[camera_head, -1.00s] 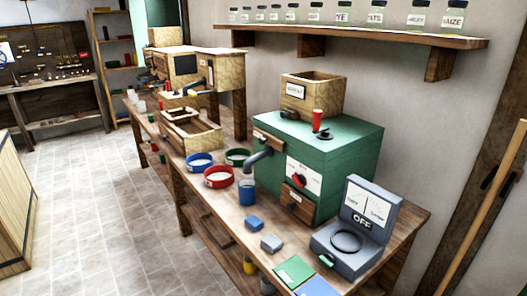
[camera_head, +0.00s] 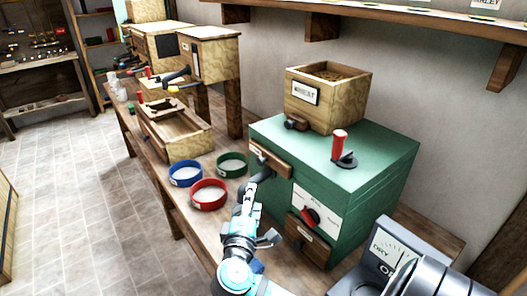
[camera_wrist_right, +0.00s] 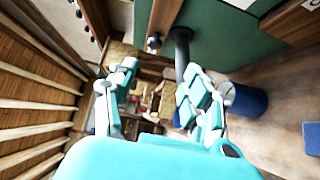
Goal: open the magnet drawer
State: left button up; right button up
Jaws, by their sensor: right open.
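The green mill (camera_head: 345,160) stands on the bench with two wooden drawer fronts. One drawer front (camera_head: 271,158) is high on its left face above the dark spout (camera_head: 265,174); the other (camera_head: 308,240) is low, below a red switch knob (camera_head: 310,215). I cannot read which is the magnet drawer; both look shut. My right gripper (camera_head: 260,213) is open and empty in front of the spout, below the upper drawer. In the right wrist view, the open fingers (camera_wrist_right: 160,70) point toward the spout (camera_wrist_right: 181,50), near the upper drawer's wooden front (camera_wrist_right: 160,18) and dark knob (camera_wrist_right: 153,42). My left gripper is out of view.
Blue (camera_head: 186,173), red (camera_head: 208,194) and green (camera_head: 232,165) ring-shaped sieves lie left of the mill. A blue cup (camera_wrist_right: 247,100) stands close to the gripper. A wooden hopper (camera_head: 326,97) and red-handled lever (camera_head: 340,145) top the mill. A grey scale (camera_head: 392,250) is at right.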

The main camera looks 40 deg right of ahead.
jog(key=p, duration=0.3)
send_near(260, 163)
jog(key=x, duration=0.5)
jog(key=shift+w+d, duration=0.1)
jog(key=shift+w, duration=0.05)
jog(key=x, duration=0.5)
jog(key=shift+p, duration=0.35)
jog(key=shift+w+d+f, duration=0.15)
jog(key=shift+w+d, duration=0.1)
jog(key=c, duration=0.9)
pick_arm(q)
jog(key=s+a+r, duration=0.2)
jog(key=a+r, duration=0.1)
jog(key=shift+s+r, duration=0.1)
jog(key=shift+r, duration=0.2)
pick_arm(e)
grip_shut()
